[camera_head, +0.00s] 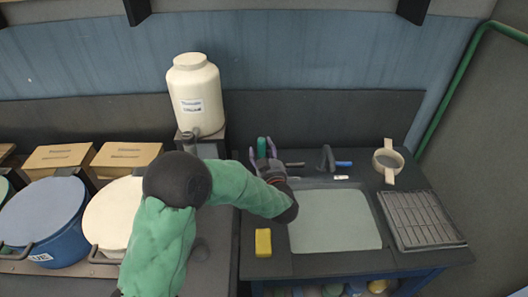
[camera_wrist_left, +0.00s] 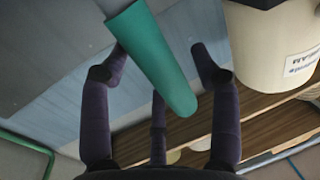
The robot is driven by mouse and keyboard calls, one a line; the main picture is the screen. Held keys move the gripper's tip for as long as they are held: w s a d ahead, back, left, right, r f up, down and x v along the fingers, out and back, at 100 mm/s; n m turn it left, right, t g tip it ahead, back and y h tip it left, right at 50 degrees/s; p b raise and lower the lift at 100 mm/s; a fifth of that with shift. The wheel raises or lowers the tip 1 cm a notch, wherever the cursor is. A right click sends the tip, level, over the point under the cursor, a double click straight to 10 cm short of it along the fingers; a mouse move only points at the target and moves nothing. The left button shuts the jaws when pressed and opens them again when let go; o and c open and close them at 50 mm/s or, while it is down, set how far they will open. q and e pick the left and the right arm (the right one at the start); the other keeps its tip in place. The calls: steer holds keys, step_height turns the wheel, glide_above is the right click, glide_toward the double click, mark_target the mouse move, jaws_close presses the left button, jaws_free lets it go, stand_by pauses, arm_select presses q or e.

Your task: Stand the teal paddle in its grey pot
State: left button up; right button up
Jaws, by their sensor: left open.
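The teal paddle (camera_head: 262,145) shows as a short upright teal piece at the back of the counter, between the fingers of my left gripper (camera_head: 263,156). In the left wrist view the teal paddle (camera_wrist_left: 155,58) runs slantwise between the spread purple fingers of my left gripper (camera_wrist_left: 158,62). The fingers are open around it, and I cannot tell whether any finger touches it. I cannot make out the grey pot; the gripper hides the area below the paddle. My right gripper is not in view.
A white tank (camera_head: 195,95) stands left of my gripper, and also shows in the left wrist view (camera_wrist_left: 275,50). A sink (camera_head: 335,222), yellow sponge (camera_head: 263,242), tape roll (camera_head: 388,160) and drying rack (camera_head: 420,220) are on the counter. Lidded pots (camera_head: 45,220) stand left.

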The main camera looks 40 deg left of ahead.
arm_select(q)
steer(key=p+v, duration=0.1)
steer(key=v, duration=1.1)
steer(key=shift+p, duration=0.3)
steer(key=shift+r, duration=0.2)
